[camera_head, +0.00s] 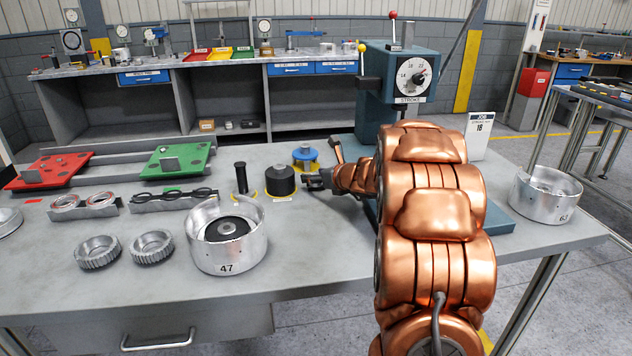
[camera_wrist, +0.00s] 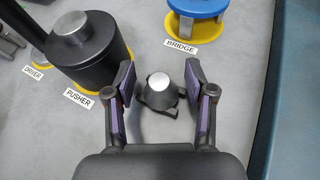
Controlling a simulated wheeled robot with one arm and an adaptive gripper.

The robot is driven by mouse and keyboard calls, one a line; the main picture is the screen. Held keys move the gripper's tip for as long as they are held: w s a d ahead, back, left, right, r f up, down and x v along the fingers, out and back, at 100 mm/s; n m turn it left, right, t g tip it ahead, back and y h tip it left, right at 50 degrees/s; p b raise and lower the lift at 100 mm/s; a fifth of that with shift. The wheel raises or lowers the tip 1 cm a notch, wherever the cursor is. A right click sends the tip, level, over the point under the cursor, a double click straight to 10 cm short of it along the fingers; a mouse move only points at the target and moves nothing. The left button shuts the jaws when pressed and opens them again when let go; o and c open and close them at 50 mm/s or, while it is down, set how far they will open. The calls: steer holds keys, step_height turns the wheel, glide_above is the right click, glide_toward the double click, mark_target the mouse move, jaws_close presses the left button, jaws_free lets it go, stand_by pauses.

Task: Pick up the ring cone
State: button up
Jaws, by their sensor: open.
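A small dark cone with a silver top, which looks like the ring cone (camera_wrist: 158,92), stands upright on the grey bench in the wrist view. My gripper (camera_wrist: 158,95) is open, with one finger to the left of the cone and one to the right. A gap shows between the cone and each finger pad. In the head view my gripper (camera_head: 316,180) is low over the bench, right of the black pusher (camera_head: 281,182). I cannot make out the cone there.
The pusher (camera_wrist: 88,50) stands close to the left finger. The blue bridge (camera_wrist: 197,8) on its yellow disc is beyond. The black driver (camera_head: 241,179) is left of the pusher. The teal press (camera_head: 398,80) rises behind my arm. The silver housing 47 (camera_head: 227,252) stands nearer.

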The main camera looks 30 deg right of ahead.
steer(key=shift+c, duration=0.3)
jaws_close()
steer(key=shift+r, duration=0.9)
step_height(320, 180, up, 2)
steer(key=shift+r+p, duration=0.1)
steer(key=shift+p, duration=0.4)
steer(key=s, duration=0.4)
steer(key=s+a, duration=0.1)
steer(key=s, duration=0.4)
steer(key=s+a+r, duration=0.1)
steer(key=s, duration=0.4)
steer(key=shift+s+b, duration=0.15)
steer(key=shift+b, duration=0.15)
steer(key=shift+s, duration=0.8)
